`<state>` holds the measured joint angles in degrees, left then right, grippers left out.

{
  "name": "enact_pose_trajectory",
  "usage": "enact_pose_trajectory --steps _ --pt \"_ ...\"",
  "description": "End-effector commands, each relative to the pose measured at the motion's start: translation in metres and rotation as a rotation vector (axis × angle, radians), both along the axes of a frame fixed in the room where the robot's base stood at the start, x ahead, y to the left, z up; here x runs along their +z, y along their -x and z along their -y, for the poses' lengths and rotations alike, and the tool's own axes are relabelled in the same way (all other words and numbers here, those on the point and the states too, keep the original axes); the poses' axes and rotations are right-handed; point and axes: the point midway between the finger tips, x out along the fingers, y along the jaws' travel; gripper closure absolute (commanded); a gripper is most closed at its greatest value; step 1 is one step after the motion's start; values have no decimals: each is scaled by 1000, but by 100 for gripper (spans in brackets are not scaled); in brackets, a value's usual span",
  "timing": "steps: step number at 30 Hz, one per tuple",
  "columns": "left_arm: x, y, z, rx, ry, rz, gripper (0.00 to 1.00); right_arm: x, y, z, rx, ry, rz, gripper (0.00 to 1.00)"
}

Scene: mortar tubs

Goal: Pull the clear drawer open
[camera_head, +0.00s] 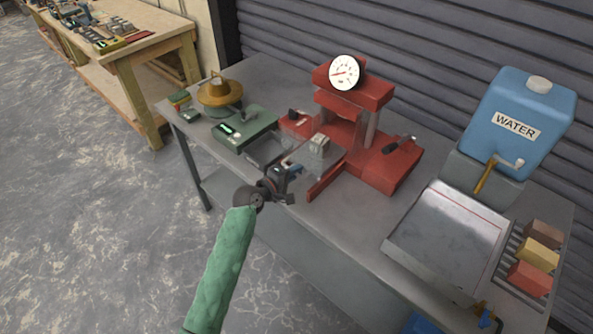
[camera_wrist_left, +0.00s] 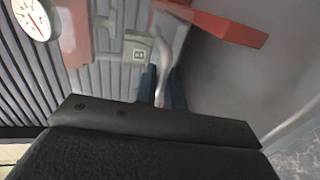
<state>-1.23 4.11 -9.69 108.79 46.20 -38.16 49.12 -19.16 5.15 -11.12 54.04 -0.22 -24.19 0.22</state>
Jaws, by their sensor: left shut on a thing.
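The clear drawer is a see-through panel on the front of the red press (camera_head: 400,165); its clear face (camera_head: 340,140) is faint in the head view. In the left wrist view the clear panel (camera_wrist_left: 122,50) shows with a pale curved handle (camera_wrist_left: 162,50). My left gripper (camera_head: 292,170) is in front of the press, left of its red front bar (camera_head: 325,181). In the left wrist view its blue fingers (camera_wrist_left: 162,88) are shut around the lower end of the handle. Its wrist hides part of the drawer front in the head view. My right gripper is not in view.
A green scale (camera_head: 245,130) and a brass dish device (camera_head: 220,93) stand left on the grey bench. A blue water tank (camera_head: 520,110), a metal tray (camera_head: 445,238) and coloured blocks (camera_head: 538,257) are at right. A wooden table (camera_head: 130,50) stands behind left.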

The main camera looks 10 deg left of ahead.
Motion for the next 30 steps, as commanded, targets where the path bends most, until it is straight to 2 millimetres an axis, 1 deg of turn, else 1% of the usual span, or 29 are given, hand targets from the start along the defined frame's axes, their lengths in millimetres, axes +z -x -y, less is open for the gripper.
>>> enact_pose_trajectory --steps 2,3,5,6,14,18,19,20,21,22,27,30 --pt "0 -1 -1 2 0 0 100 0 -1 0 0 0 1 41" --pt "0 -1 -1 2 -1 1 87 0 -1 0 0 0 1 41" --pt "0 -1 -1 2 -1 1 76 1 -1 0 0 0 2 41" --pt "0 -1 -1 2 -1 1 74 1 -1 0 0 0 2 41" --pt "0 0 -1 1 0 0 74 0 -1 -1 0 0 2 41" --pt "-1 8 -7 2 -1 1 74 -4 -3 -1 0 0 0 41" --pt "0 12 -10 2 -1 1 74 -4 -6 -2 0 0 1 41" --pt "0 15 -12 2 -2 1 74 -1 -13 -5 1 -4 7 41" --pt "1 20 -16 2 -3 1 74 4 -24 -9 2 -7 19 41" --pt "2 24 -18 2 -3 1 74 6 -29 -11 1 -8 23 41" --pt "9 45 -34 2 -1 1 74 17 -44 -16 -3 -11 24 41" --pt "11 53 -40 2 -2 0 74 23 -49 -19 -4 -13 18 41"
